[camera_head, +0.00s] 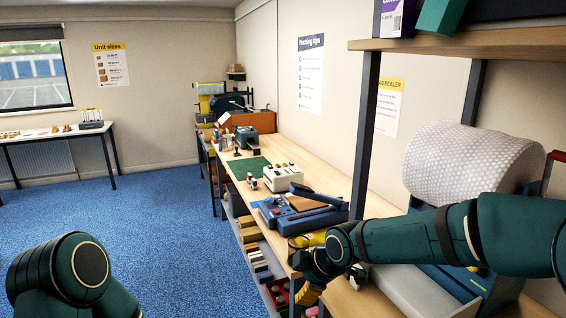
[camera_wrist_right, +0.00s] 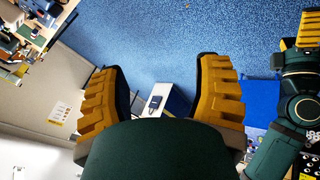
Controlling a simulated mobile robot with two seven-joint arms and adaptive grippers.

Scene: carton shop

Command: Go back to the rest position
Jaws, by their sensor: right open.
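My right gripper (camera_head: 306,268) is at the front edge of the long workbench in the head view, partly hidden by my own wrist. In the right wrist view its two yellow ribbed fingers (camera_wrist_right: 160,95) stand wide apart with nothing held between them. Blue floor and a pale surface with a small dark item show beyond the gap. My left arm shows only as a dark green joint at the bottom left of the head view. Part of what looks like my left gripper (camera_wrist_right: 308,32) shows at the right edge of the wrist view; its opening cannot be made out.
The wooden workbench (camera_head: 272,155) carries a blue sealing machine (camera_head: 300,212), a cream device (camera_head: 283,178) and a green mat (camera_head: 248,167). A bubble-wrap roll (camera_head: 470,165) stands at right, near my right forearm, below a shelf (camera_head: 470,45). Blue floor (camera_head: 150,215) is open at left.

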